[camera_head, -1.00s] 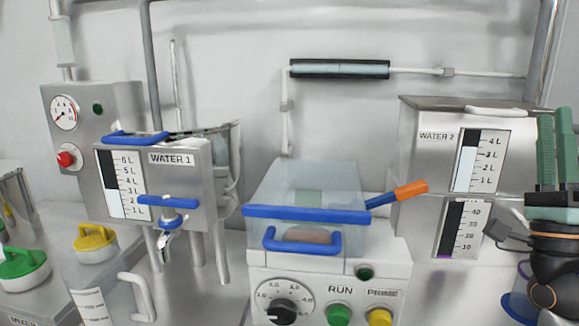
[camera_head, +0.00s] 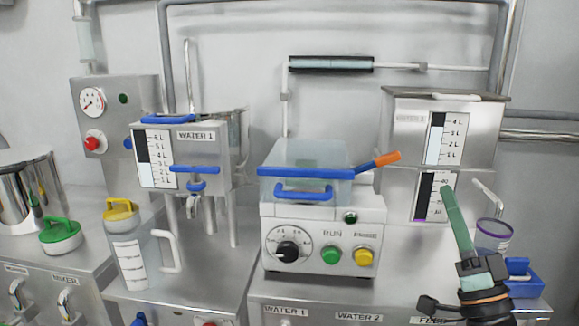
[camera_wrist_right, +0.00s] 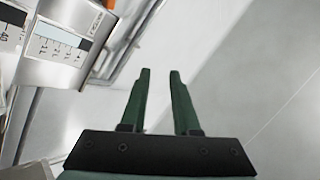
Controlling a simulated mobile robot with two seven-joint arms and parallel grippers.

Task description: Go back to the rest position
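My right gripper (camera_head: 450,192), with long green fingers, is raised at the right of the head view, in front of the lower part of the WATER 2 tank (camera_head: 440,136). In the right wrist view its two fingers (camera_wrist_right: 160,74) stand apart with nothing between them, against bare wall and floor. It holds nothing. My left gripper is not in the head view.
A pump unit with RUN and PRIME buttons (camera_head: 325,225) stands mid-bench, left of my right gripper. A purple-rimmed cup (camera_head: 493,236) and a blue block (camera_head: 524,284) are just to its right. A clear jug (camera_head: 130,255) stands left, near the WATER 1 tank (camera_head: 199,160).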

